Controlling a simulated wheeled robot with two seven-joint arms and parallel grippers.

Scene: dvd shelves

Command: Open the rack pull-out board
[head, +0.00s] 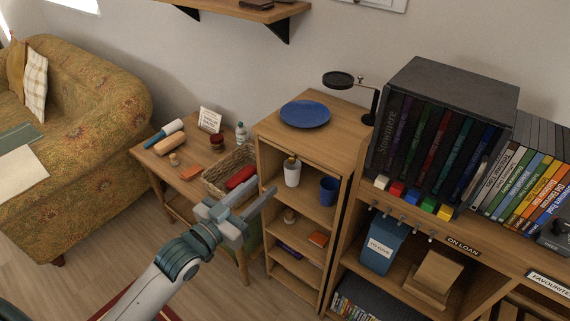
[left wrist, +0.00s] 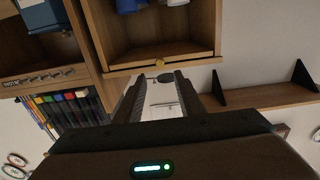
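The rack (head: 342,108) is a narrow wooden shelf unit with a blue plate on top. Its pull-out board (head: 318,166) shows as a thin wooden edge just under the top. A small brass-coloured knob (left wrist: 159,63) sits on the board's front edge (left wrist: 190,60) in the left wrist view. My left gripper (head: 250,201) is in front of the rack, lower than the board in the head picture. In the left wrist view the fingers (left wrist: 160,80) are apart and empty, with the knob just beyond their tips, roughly centred between them. My right gripper is out of view.
A white cup (head: 292,177) and a blue cup (head: 328,191) stand on the rack's upper shelf. A side table with a wicker basket (head: 215,180) is to the left. A wide bookcase with DVDs (head: 425,140) and a blue box (head: 381,250) stands right.

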